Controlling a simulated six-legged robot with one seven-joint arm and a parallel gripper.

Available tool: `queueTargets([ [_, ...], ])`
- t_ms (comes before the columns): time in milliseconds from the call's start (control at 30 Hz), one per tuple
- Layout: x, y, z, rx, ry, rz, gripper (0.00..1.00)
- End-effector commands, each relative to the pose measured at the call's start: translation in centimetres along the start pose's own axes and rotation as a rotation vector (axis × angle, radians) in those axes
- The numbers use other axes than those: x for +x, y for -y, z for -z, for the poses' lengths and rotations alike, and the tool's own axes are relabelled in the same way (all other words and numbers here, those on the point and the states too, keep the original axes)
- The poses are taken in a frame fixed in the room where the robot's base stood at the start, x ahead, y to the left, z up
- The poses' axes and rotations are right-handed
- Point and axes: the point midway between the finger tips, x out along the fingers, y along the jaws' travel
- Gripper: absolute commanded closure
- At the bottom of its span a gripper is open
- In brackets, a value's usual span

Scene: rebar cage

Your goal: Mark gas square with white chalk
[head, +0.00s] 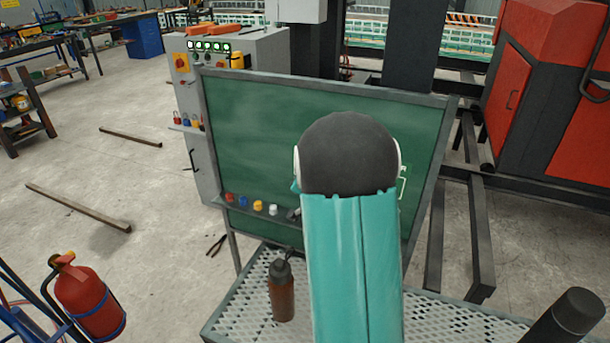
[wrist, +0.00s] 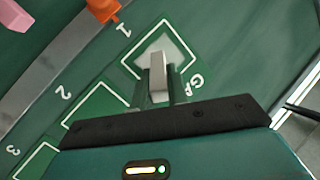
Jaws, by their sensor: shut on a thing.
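The green chalkboard (head: 260,130) stands upright in a grey frame in the head view; my arm covers its right part. In the wrist view, my gripper (wrist: 160,92) is shut on a pale white chalk (wrist: 157,68). The chalk's tip is over the inside of a white-outlined square (wrist: 133,66). A whitish smear (wrist: 176,48) fills part of that square, around the chalk. A label (wrist: 196,82) beginning "GA" is beside it, its end hidden. I cannot tell whether the tip touches the board. My gripper is hidden in the head view.
More outlined squares (wrist: 92,92) line the board, with numbers 1, 2 and 3. An orange piece (wrist: 103,9) and a pink piece (wrist: 14,16) are near the ledge. A brown bottle (head: 282,292) stands on the perforated table (head: 246,308) below the board.

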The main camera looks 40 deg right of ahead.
Motion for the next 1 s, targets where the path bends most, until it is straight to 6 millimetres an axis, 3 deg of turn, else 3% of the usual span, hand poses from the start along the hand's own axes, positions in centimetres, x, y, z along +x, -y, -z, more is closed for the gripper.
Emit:
queueTargets([
  [533,-1.4,-2.9,1.4,0.0,-0.001,0.0,1.0],
  [1000,0.0,-0.6,0.3,-0.001,0.0,0.002,1.0],
])
